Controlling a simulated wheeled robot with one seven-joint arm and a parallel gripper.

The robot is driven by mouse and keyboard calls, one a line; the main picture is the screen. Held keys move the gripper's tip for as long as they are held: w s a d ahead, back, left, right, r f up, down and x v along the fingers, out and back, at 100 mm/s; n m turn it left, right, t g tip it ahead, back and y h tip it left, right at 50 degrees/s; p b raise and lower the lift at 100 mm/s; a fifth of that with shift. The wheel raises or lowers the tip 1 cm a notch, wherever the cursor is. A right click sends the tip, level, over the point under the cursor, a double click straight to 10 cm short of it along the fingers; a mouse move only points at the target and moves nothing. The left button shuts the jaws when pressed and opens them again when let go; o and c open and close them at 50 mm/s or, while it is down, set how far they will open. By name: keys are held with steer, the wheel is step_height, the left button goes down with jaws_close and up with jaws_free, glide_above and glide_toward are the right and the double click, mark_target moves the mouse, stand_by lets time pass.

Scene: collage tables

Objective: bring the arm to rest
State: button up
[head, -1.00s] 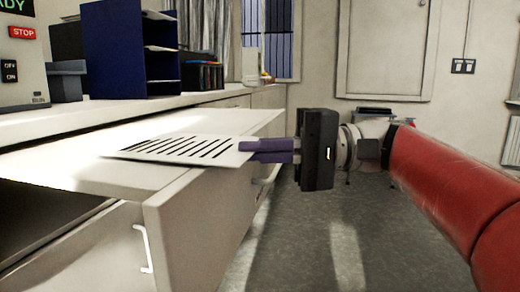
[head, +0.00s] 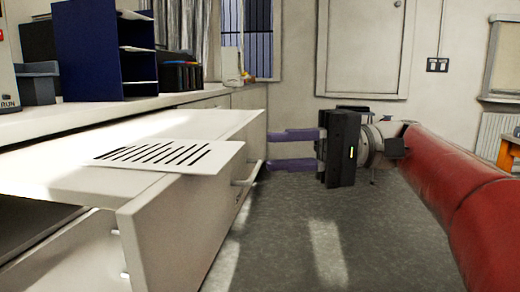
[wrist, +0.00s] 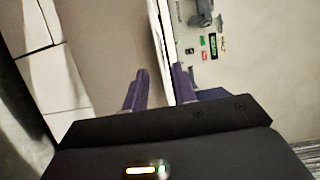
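My gripper (head: 268,150) is open and empty in the head view, its two purple fingers apart and pointing left. My red arm reaches in from the right. A white sheet with black slanted stripes (head: 220,163) lies on the white worktop (head: 190,122), to the left of my fingertips and apart from them. I cannot make out the sheet clearly there.
A dark blue shelf rack (head: 105,50) and several dark folders (head: 182,76) stand on the back counter. Drawer fronts with handles (head: 238,182) face the aisle below the worktop. The grey floor (head: 300,230) below my gripper is clear.

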steer(key=shift+w+d, duration=0.1)
steer(key=shift+d, duration=0.2)
steer(key=s+d+f+m+t+h+p, duration=0.1)
steer(key=s+f+m+t+h, duration=0.25)
steer(key=f, duration=0.35)
steer(key=s+d+f+m+t+h+p, duration=0.1)
steer(key=s+f+m+t+h, duration=0.2)
steer(key=f, duration=0.5)
steer(key=s+d+f+n+t+h+p, duration=0.2)
steer(key=s+d+f+n+t+h, duration=0.1)
steer(key=d+f+h, duration=0.7)
steer(key=s+d+f+t, duration=0.1)
steer(key=d+f, duration=0.2)
steer(key=shift+s+f+h, duration=0.2)
steer(key=shift+s+h, duration=0.15)
steer(key=shift+s, duration=0.05)
